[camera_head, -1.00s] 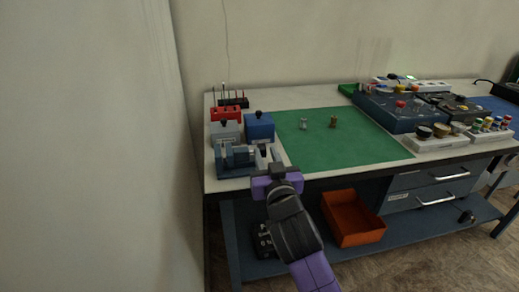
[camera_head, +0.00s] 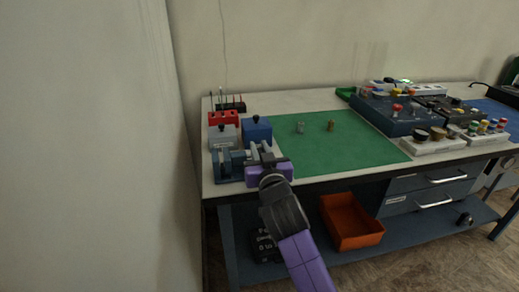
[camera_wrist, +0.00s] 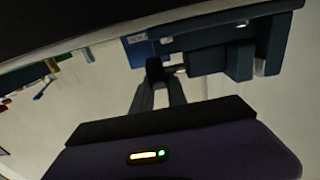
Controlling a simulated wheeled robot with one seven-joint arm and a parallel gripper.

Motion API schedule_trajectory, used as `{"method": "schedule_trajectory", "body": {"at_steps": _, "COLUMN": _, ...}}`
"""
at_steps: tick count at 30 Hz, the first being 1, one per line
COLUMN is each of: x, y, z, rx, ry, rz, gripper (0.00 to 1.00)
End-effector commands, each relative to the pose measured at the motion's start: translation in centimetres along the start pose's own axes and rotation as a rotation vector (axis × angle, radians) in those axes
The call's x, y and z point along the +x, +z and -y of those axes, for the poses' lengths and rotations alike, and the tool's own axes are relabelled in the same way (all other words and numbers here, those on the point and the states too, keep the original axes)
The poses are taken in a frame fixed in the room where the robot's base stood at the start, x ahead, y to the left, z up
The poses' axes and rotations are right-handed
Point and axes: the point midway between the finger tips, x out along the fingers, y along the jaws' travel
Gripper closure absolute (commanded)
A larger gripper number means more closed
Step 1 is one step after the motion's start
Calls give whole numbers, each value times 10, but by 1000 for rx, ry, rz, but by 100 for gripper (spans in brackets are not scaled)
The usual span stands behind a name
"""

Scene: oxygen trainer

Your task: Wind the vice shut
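The vice (camera_head: 231,166) is a blue-grey block with jaws at the bench's front left corner. In the wrist view it fills the upper right (camera_wrist: 236,48), seen tilted. The vice's right end is partly hidden by my gripper.
A blue box (camera_head: 257,130) and a grey box (camera_head: 222,136) stand just behind the vice. A red block (camera_head: 223,118) and a black rack of tools (camera_head: 232,106) are farther back. The green mat (camera_head: 345,147) to the right is mostly clear, with two small fittings.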

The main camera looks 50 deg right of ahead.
Motion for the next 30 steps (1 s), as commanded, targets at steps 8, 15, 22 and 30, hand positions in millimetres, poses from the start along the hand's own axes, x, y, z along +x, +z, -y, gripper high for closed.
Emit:
{"method": "schedule_trajectory", "body": {"at_steps": 8, "x": 0, "y": -3, "z": 0, "rx": 0, "ry": 0, "rz": 25, "gripper": 100}}
{"method": "schedule_trajectory", "body": {"at_steps": 15, "x": 2, "y": -9, "z": 0, "rx": 0, "ry": 1, "rz": 112, "gripper": 100}}
{"method": "schedule_trajectory", "body": {"at_steps": 22, "x": 4, "y": -10, "z": 0, "rx": -1, "ry": 0, "rz": 246, "gripper": 100}}
{"method": "schedule_trajectory", "body": {"at_steps": 30, "x": 8, "y": -9, "z": -1, "rx": 0, "ry": 1, "rz": 413, "gripper": 100}}
